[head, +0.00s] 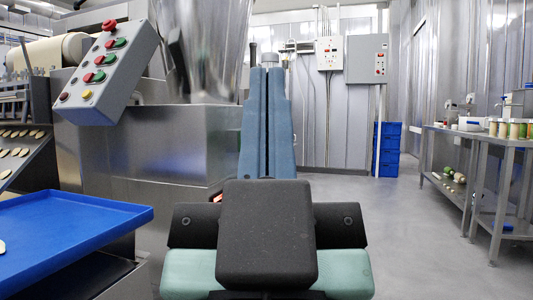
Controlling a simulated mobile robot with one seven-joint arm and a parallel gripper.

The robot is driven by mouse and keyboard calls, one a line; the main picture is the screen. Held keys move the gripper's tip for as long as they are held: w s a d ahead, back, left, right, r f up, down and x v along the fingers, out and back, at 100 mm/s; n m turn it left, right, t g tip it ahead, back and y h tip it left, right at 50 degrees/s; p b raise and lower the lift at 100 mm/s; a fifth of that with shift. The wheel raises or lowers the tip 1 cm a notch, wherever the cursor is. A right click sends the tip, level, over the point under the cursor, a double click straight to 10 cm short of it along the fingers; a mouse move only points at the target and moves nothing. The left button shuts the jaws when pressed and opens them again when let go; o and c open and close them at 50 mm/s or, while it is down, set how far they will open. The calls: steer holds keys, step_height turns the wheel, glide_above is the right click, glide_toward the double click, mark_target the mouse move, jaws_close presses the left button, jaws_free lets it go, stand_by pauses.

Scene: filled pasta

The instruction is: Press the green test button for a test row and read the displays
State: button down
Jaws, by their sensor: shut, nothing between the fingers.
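A tilted grey control box (121,76) at the upper left carries several green buttons (110,59) paired with red ones, a yellow button (87,94) and a red mushroom knob (108,25). I cannot tell which green button is the test button. No readable display shows on this box. My gripper (265,70) is in the middle of the view, its two blue-grey fingers pointing away from me. They are shut side by side with nothing held. It is to the right of the control box, apart from it in the picture.
A blue tray (75,228) is at the lower left beside a steel machine (175,150). Wall cabinets (366,58) with small unreadable controls hang at the back. Blue crates (386,150) stand below. A steel table (495,142) with jars is at the right. The floor between is clear.

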step_height(320, 180, up, 14)
steer(key=p, duration=1.1)
steer(key=shift+f, duration=0.1)
steer(key=shift+w, duration=0.15)
